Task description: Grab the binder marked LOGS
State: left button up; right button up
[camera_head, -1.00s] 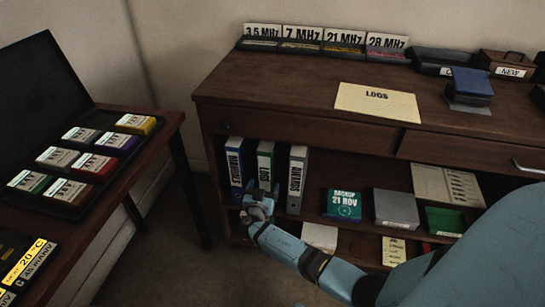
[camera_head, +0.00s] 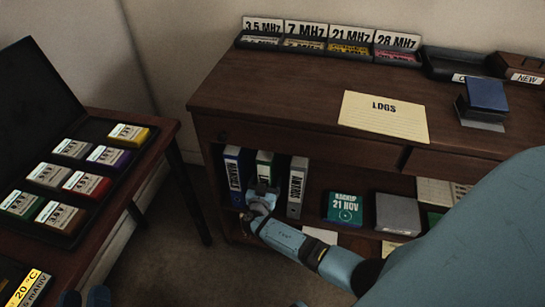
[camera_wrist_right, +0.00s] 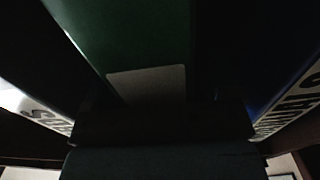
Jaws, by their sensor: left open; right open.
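The green binder (camera_head: 265,166) stands upright on the shelf under the desk top, between a blue binder (camera_head: 235,178) and a grey one (camera_head: 297,187). In the earlier head frame its label reads LOGS; now my right gripper (camera_head: 262,200) covers most of its spine. In the right wrist view the green binder (camera_wrist_right: 140,45) is straight ahead, with a pale label low on it. This gripper is open in front of the spine; whether it touches is too dark to tell.
A paper marked LOGS (camera_head: 384,117) lies on the desk top (camera_head: 270,90). A green BACKUP box (camera_head: 343,208) and a grey box (camera_head: 397,213) stand right of the binders. A side table (camera_head: 160,140) with a case of colored modules is at the left.

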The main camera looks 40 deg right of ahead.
jog(key=shift+c, duration=0.5)
jog(key=c, duration=1.1)
jog(key=shift+r, duration=0.1)
jog(key=shift+c, duration=0.9)
jog(key=shift+w+d+r, duration=0.1)
jog(key=shift+r, duration=0.05)
